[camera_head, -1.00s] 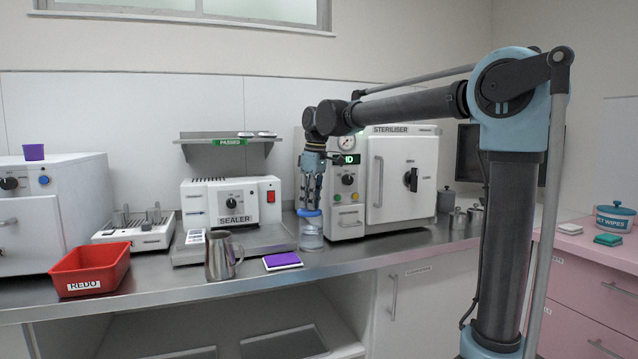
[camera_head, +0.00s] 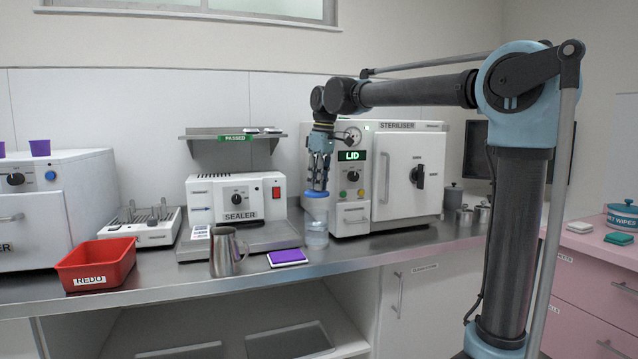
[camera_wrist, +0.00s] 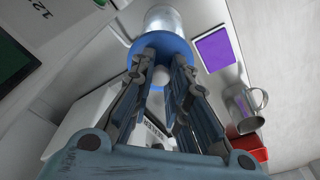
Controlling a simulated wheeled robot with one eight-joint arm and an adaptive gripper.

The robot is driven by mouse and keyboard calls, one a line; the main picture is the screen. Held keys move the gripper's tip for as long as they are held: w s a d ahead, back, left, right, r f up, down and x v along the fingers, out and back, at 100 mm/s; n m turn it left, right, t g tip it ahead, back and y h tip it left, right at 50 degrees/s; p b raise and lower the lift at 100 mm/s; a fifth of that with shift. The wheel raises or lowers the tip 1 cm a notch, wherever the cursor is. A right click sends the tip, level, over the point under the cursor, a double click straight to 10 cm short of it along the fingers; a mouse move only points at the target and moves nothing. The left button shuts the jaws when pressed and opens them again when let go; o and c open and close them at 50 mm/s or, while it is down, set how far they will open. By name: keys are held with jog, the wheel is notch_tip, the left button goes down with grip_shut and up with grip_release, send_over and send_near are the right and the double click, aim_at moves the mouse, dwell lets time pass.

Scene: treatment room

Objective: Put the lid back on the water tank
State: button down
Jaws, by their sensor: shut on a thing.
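My gripper (camera_head: 318,180) points down in front of the steriliser and is shut on a blue lid (camera_head: 316,193). In the wrist view the fingers (camera_wrist: 163,72) close at the centre of the lid (camera_wrist: 183,46), which is a round blue disc. The clear water tank (camera_head: 316,222) is directly below the lid, upright, near the counter's front. Its pale body also shows beyond the lid in the wrist view (camera_wrist: 163,19).
The steriliser (camera_head: 408,180) stands close behind, its display (camera_head: 351,156) reading LID. To the left are a purple-topped pad (camera_head: 287,256), a metal jug (camera_head: 225,252), the sealer (camera_head: 237,201) and a red REDO tray (camera_head: 96,264).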

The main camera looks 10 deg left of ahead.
jog(key=shift+f, duration=2.8)
jog(key=shift+s+r, duration=0.1)
jog(key=shift+f, duration=0.2)
dwell(0.4)
jog(key=c, duration=1.5)
grip_release()
jog(key=shift+o, duration=0.2)
jog(key=o, duration=0.5)
